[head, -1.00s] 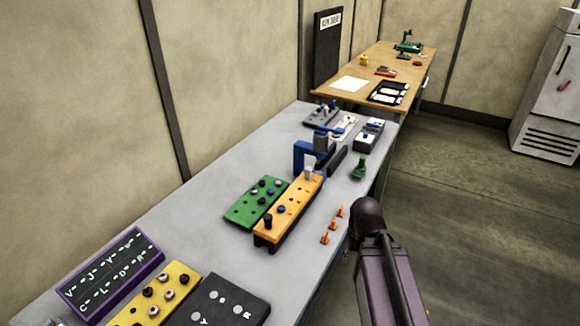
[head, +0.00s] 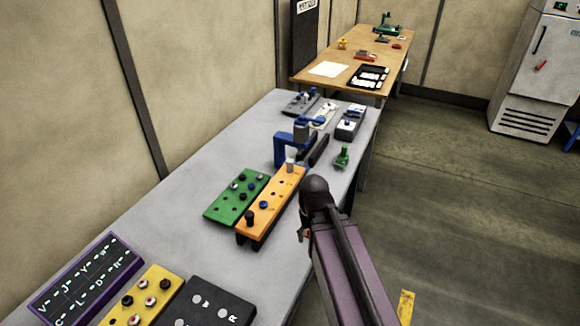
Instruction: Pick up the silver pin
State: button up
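A light silver-grey pin (head: 290,165) stands upright at the far end of the long orange block (head: 276,200) on the grey table. Other pins stand in this block: a black one (head: 249,217) at the near end and a blue one (head: 263,205) near the middle. Beside it on the left lies a green board (head: 222,208) with several dark, blue and pale pins, too small to tell apart surely. My purple and black arm reaches in from the bottom right, its dark rounded joint just right of the orange block.
A blue bracket fixture (head: 284,150) stands behind the orange block, with a small green part (head: 342,156) to its right. A yellow board (head: 150,295), a purple-framed letter panel (head: 85,280) and a black board (head: 215,305) fill the near end. The table's left middle is clear.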

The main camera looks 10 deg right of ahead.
aim_at(290, 160)
jog(key=w+r+n+p, duration=0.2)
jog(key=w+r+p, duration=0.3)
jog(key=w, duration=0.5)
jog(key=w+r+n+p, duration=0.2)
jog(key=w+r+p, duration=0.4)
jog(key=w, duration=0.3)
jog(key=w+r+n+p, duration=0.2)
jog(key=w+r+p, duration=0.3)
jog(key=w, duration=0.5)
jog(key=shift+w+a+r+p, duration=0.35)
jog(key=shift+a, duration=0.05)
jog(key=shift+f, duration=0.2)
notch_tip(290, 160, down, 8)
jog(key=b, duration=0.8)
jog(key=shift+f+b, duration=0.15)
jog(key=shift+b, duration=0.15)
jog(key=shift+s+f, duration=0.1)
jog(key=f+b, duration=0.3)
jog(key=shift+s+d, duration=0.1)
jog(key=shift+s, duration=0.15)
jog(key=shift+f+b, duration=1)
jog(key=shift+b, duration=0.15)
